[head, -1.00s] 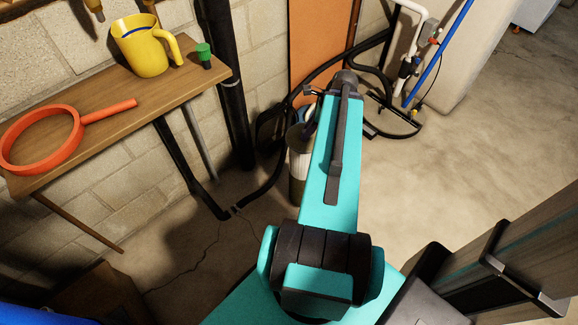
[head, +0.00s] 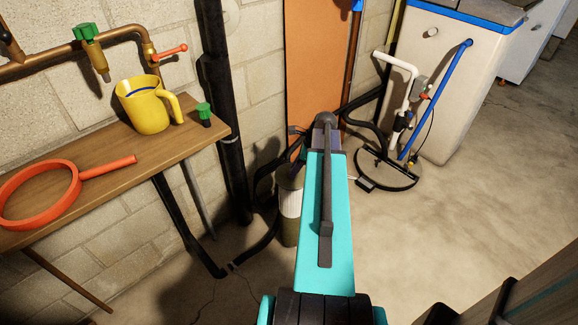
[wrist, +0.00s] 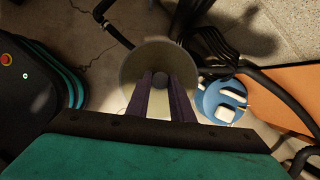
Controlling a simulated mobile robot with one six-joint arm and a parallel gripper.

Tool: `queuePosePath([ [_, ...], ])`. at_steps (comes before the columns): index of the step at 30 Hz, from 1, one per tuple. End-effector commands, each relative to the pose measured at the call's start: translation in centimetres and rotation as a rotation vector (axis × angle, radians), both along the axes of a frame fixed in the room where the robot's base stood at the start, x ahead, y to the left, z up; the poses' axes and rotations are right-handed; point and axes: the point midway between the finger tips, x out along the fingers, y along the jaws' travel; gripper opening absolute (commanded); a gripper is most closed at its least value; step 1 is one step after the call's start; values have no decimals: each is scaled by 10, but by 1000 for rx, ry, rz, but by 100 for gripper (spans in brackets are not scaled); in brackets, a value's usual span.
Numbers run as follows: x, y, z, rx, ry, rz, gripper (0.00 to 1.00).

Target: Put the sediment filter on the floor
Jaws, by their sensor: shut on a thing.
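The sediment filter, a pale cylinder with a dark olive lower part (head: 290,206), is upright beside the wall, partly hidden behind my arm in the head view. In the wrist view I look down on its round beige top (wrist: 135,70). My gripper (wrist: 160,88) has its two purple fingers closed around a small dark knob at the middle of that top. The head view hides the fingertips behind the arm. I cannot tell whether the filter's base touches the concrete floor (head: 450,230).
Black pipes (head: 262,240) run along the wall close to the filter. A blue round part (wrist: 222,100) is beside it in the wrist view. A wooden shelf (head: 110,185) at left holds a yellow mug (head: 146,104) and a red ring tool (head: 40,195). Open floor lies to the right.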

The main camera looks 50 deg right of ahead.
Motion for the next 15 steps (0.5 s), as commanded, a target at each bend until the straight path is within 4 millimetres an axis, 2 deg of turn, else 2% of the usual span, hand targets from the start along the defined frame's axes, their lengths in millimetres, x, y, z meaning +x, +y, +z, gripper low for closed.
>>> queuePosePath([
  [3,15,-8,-1,0,-1,0,0],
  [15,51,-25,-4,0,-1,1,0],
])
